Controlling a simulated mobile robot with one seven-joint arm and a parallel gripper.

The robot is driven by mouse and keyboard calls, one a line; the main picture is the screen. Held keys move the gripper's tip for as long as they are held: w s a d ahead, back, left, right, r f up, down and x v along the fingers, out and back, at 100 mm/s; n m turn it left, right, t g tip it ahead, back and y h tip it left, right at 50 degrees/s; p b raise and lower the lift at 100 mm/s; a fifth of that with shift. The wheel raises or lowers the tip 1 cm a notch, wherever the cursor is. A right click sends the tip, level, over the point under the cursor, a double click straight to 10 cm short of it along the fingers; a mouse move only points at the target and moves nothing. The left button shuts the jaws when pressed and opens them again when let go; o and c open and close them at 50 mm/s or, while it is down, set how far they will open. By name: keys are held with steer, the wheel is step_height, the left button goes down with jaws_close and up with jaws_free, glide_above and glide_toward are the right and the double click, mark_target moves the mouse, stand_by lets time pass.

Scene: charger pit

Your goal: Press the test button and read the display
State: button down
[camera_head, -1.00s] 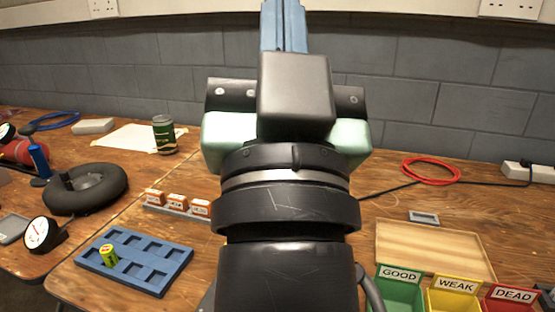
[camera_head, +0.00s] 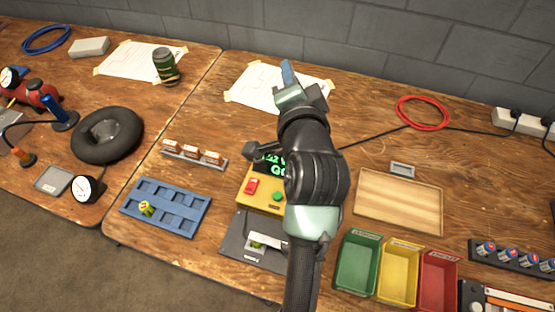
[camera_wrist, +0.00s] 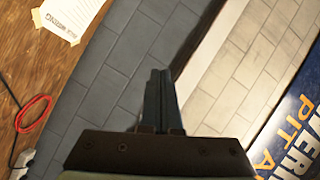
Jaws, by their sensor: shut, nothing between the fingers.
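A yellow tester (camera_head: 262,200) stands mid-table, partly hidden behind my arm. Its black display (camera_head: 268,164) shows green characters; the lower line starts with "G" and the rest is covered, so I cannot read it whole. A red control (camera_head: 251,186) and a round green button (camera_head: 277,196) sit on its face; I see no label telling which is the test button. A small green item (camera_head: 257,243) lies on the grey part in front. My gripper (camera_head: 288,72) is shut and empty, raised beyond the tester, pointing at the wall. In the wrist view its fingers (camera_wrist: 160,75) meet.
Green (camera_head: 357,265), yellow (camera_head: 398,273) and red (camera_head: 437,279) bins stand right of my arm. A wooden tray (camera_head: 400,202) lies behind them. A blue slotted tray (camera_head: 165,207) holds one battery (camera_head: 147,208). A red cable (camera_head: 422,113) lies at the back.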

step_height(320, 180, down, 5)
steer(key=s+m+g+p, duration=0.3)
steer(key=m+g+p, duration=0.15)
steer(key=p, duration=0.55)
steer(key=m+g+y+p, duration=0.2)
steer(key=m+g+p, duration=0.3)
steer(key=p, duration=0.5)
glide_above(278, 196)
step_height(278, 196, down, 6)
steer(key=m+t, duration=0.1)
steer(key=t, duration=0.1)
steer(key=shift+s+d+f+m+g, duration=0.25)
steer(key=shift+s+d, duration=0.1)
steer(key=shift+s, duration=0.1)
steer(key=shift+b, duration=0.35)
step_height(278, 196, down, 8)
steer(key=b, duration=0.7)
steer(key=shift+b, duration=0.35)
steer(key=shift+f, duration=0.35)
steer(key=shift+f, duration=0.15)
steer(key=shift+f+b, duration=0.25)
steer(key=shift+b, duration=0.05)
